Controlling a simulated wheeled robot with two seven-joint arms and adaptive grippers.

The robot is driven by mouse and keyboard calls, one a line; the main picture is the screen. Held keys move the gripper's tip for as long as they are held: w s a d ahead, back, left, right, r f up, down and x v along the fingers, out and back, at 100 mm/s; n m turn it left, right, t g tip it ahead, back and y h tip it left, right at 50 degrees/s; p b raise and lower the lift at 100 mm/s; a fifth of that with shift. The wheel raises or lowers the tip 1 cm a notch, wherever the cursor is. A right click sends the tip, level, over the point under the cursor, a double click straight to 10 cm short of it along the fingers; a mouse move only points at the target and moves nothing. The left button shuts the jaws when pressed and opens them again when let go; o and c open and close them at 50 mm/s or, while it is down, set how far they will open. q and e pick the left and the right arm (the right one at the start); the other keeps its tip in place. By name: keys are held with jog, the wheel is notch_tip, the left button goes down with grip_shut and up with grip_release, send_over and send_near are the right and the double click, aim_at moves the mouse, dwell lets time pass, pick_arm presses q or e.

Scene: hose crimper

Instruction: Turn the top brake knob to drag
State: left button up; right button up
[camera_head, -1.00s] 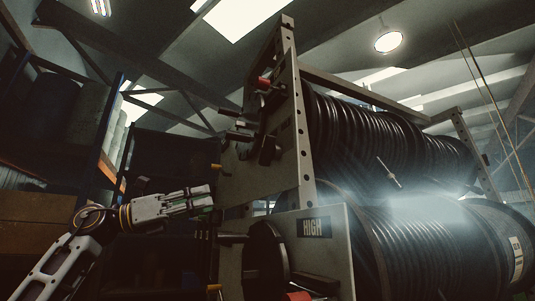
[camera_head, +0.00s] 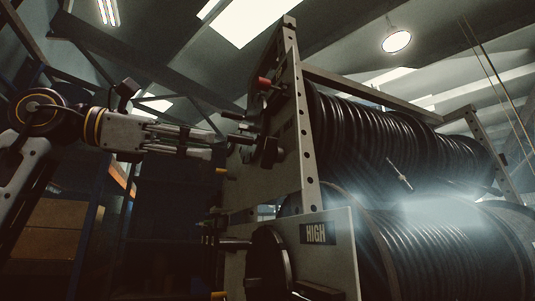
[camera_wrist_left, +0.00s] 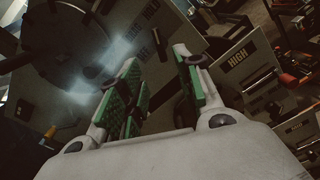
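The upper reel's pale side plate (camera_head: 285,165) carries several controls in the head view. A red-ended knob (camera_head: 264,83) sits near its top, and a dark handle-like knob (camera_head: 268,152) sits lower; I cannot tell which is the top brake knob. My left gripper (camera_head: 222,146) points right, just left of the dark knob; whether they touch is unclear. In the left wrist view my left gripper (camera_wrist_left: 155,85) shows green pads spread apart with nothing clearly held between them. My right gripper is not in view.
A lower panel with a HIGH label (camera_head: 314,233) and a dark round wheel (camera_head: 268,265) stands below. Hose reels (camera_head: 400,140) fill the right. Shelving with boxes (camera_head: 55,230) stands at the left.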

aim_at(267, 161)
pick_arm(q)
jog(key=shift+d, duration=0.1)
jog(key=shift+p+x, duration=1.95)
jog(key=shift+x, duration=4.9)
jog(key=shift+c, duration=0.3)
jog(key=c, duration=0.6)
jog(key=shift+c, duration=0.2)
